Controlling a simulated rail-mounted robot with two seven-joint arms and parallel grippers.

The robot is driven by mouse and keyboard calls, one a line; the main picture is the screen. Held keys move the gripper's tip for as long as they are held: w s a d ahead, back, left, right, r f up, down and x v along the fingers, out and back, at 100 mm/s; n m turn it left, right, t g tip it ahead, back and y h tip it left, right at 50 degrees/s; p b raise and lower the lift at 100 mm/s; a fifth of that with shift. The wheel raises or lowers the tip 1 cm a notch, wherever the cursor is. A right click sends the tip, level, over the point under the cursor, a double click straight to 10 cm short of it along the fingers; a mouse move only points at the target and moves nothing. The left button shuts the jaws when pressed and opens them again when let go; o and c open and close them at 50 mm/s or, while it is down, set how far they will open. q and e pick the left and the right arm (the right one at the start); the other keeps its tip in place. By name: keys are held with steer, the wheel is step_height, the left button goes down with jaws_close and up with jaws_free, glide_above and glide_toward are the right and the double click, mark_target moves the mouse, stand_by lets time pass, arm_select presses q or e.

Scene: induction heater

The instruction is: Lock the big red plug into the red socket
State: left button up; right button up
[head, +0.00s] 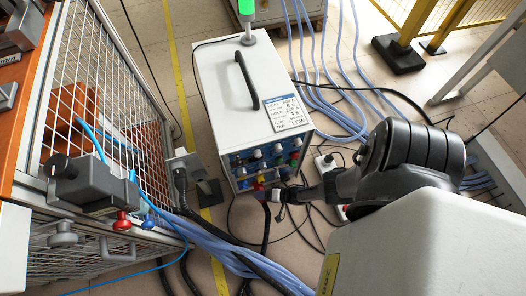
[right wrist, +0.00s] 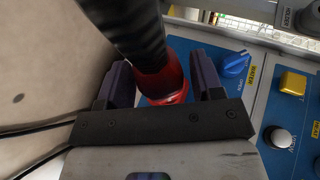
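The big red plug (right wrist: 167,82), with a thick black cable rising from it, sits between the two dark fingers of my right gripper (right wrist: 163,86). The fingers appear to touch it on both sides. In the head view, my right gripper (head: 276,195) is at the lower front of the white heater box (head: 222,85), close to its blue control panel (right wrist: 225,62). The plug's far end is hidden behind the gripper, so I cannot tell whether it sits in the socket. I cannot make out the red socket. My left gripper is not in view.
A blue knob (right wrist: 236,64), a yellow button (right wrist: 292,83) and a round white knob (right wrist: 278,139) lie right of the plug. Pale blue hoses (head: 330,108) and black cables cover the floor. A wire-mesh cage (head: 95,60) stands at left.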

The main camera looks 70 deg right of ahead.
steer(key=shift+o, duration=1.2)
steer(key=shift+s, duration=0.1)
steer(key=shift+s+d+r+p, duration=0.1)
steer(key=shift+s+r+p, duration=0.1)
steer(key=shift+s+p, duration=0.1)
steer(key=p+v, duration=0.4)
steer(key=v, duration=0.9)
steer(key=shift+p, duration=0.4)
